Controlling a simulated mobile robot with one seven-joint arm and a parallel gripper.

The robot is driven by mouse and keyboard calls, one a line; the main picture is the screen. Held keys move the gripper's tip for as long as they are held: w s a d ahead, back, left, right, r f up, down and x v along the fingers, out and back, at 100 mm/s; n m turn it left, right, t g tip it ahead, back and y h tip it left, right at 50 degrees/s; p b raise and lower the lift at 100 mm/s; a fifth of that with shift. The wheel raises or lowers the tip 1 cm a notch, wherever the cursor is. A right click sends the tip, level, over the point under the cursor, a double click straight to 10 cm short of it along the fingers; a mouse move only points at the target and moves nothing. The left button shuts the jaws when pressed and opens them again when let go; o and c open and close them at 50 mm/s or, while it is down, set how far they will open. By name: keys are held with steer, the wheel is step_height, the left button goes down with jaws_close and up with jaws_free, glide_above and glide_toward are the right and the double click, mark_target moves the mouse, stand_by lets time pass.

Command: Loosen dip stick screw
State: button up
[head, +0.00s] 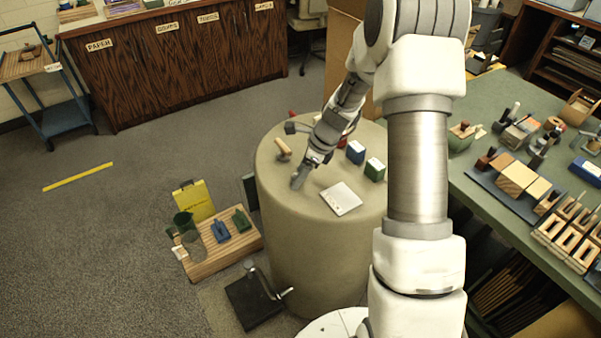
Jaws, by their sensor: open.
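My gripper (305,172) is small in the head view, pointing down just above the near-left part of the round beige drum-shaped table (315,240). It is open, and I see nothing clearly held between its fingers. I cannot make out a dip stick or its screw. A small wooden-handled tool (283,148) lies on the tabletop to the left of and behind the gripper. A dark rounded piece (291,128) is farther back, partly beside my arm. My wrist and forearm hide part of the tabletop behind them.
On the floor are a wooden board (240,246) with several items and a black crank stand (255,303). A crowded green bench (482,218) stands right; open floor lies left.

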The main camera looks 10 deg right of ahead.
jaws_close()
